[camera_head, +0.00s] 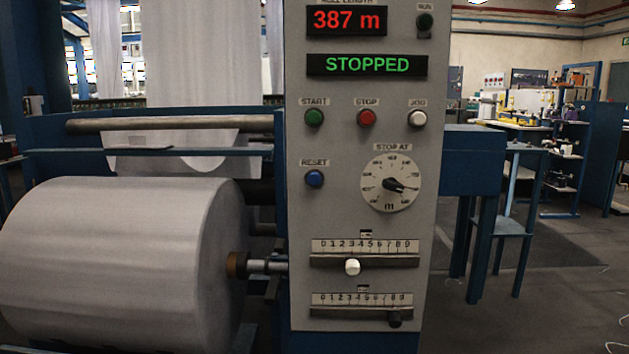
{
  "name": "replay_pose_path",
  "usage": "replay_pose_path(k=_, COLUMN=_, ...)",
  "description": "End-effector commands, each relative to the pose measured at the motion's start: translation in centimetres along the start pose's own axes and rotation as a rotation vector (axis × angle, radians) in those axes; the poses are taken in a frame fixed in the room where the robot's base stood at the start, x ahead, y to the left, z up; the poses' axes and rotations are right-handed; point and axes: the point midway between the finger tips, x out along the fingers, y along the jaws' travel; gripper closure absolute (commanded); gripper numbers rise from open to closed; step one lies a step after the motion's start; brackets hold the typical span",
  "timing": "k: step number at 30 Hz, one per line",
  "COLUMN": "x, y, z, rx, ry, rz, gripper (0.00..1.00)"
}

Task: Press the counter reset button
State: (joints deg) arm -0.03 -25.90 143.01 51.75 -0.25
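The blue button (315,178) labelled RESET sits on the left side of the grey control panel (340,215), below the green START button (314,117). The counter display (346,20) at the panel's top reads 387 m in red. The status display (367,65) below it reads STOPPED in green. Nothing covers the blue button. My gripper is not in view.
A red STOP button (366,118), a white JOG button (417,118) and the STOP AT dial (391,184) are near the blue button. Two sliders (352,267) are lower down. A large fabric roll (120,260) stands left of the panel. Open floor shows at right.

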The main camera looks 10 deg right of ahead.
Motion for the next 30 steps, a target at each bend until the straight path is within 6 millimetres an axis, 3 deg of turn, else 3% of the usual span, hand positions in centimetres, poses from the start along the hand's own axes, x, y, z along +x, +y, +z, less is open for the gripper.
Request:
replay_pose_path(k=19, x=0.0, y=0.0, z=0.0, rx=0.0, ry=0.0, rz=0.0, gripper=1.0)
replay_pose_path(k=30, x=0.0, y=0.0, z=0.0, rx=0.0, ry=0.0, rz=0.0, gripper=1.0)
